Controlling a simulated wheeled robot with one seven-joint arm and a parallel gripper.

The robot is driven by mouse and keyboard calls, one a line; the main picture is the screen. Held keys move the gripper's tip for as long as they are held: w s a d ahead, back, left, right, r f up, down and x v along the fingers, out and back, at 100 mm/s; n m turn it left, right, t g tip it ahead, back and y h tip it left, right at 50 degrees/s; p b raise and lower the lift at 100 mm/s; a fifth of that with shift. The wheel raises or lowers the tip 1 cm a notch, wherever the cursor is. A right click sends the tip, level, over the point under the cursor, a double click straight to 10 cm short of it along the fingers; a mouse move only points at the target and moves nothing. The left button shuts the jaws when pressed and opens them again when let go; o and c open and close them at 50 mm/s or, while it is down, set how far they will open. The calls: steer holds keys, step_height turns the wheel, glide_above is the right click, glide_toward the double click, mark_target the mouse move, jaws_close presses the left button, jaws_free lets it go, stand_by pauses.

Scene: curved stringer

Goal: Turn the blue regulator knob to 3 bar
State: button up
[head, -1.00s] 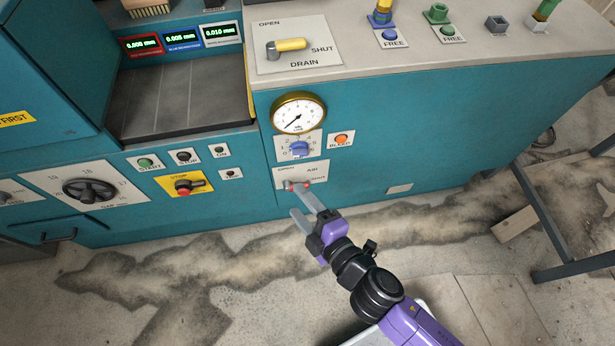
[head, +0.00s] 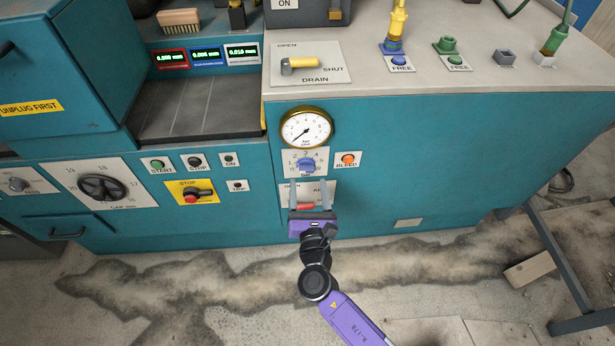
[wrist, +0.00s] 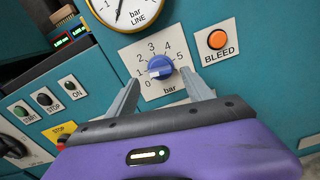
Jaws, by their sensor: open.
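The blue regulator knob (head: 306,165) sits on a white dial plate on the teal machine front. In the wrist view the knob (wrist: 160,67) shows a white mark at its lower left, toward the 0; numbers 0 to 5 ring it. The round brass-rimmed gauge (head: 306,127) is just above, its needle pointing to the lower left. My gripper (head: 310,183) is open and empty, just below the knob in the head view. In the wrist view its fingers (wrist: 161,78) stand to either side of the knob, with no contact visible.
An orange BLEED button (head: 348,159) is right of the dial. An AIR plate with a red handle (head: 305,206) is below, partly hidden by my gripper. START and STOP buttons and a yellow-backed red stop switch (head: 191,198) are left.

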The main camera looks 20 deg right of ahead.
mark_target(307, 172)
steer(key=shift+x, duration=1.95)
jaws_close()
steer(key=shift+f+b, duration=0.1)
steer(key=shift+b, duration=0.4)
steer(key=shift+f+m+b, duration=0.1)
steer(key=shift+m+b, duration=6.25)
steer(key=shift+m, duration=1.45)
